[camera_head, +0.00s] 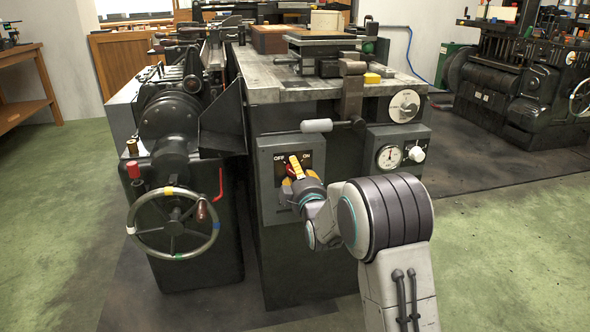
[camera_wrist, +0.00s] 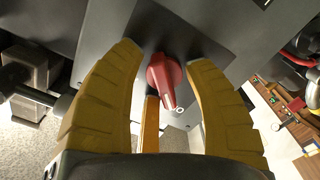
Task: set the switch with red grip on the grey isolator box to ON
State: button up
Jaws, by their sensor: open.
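The grey isolator box (camera_head: 266,168) is on the front of the dark machine, with OFF at the left and ON at the right of its black plate. My gripper (camera_head: 294,170) is at this plate and hides most of the switch in the head view. In the wrist view the red grip (camera_wrist: 166,80) shows between the spread yellow fingers of my gripper (camera_wrist: 162,57), with gaps on both sides. A third yellow finger is below it. The grip points toward a partly visible white letter; I cannot tell which label that is.
A lever with a pale handle (camera_head: 317,126) sticks out just above the box. A round gauge (camera_head: 390,156) and a white knob (camera_head: 417,154) are to the right. A handwheel (camera_head: 173,224) and a red lever (camera_head: 219,184) stand to the left. Green floor at the right is free.

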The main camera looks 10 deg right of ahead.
dwell(0.3)
grip_shut()
dwell(0.3)
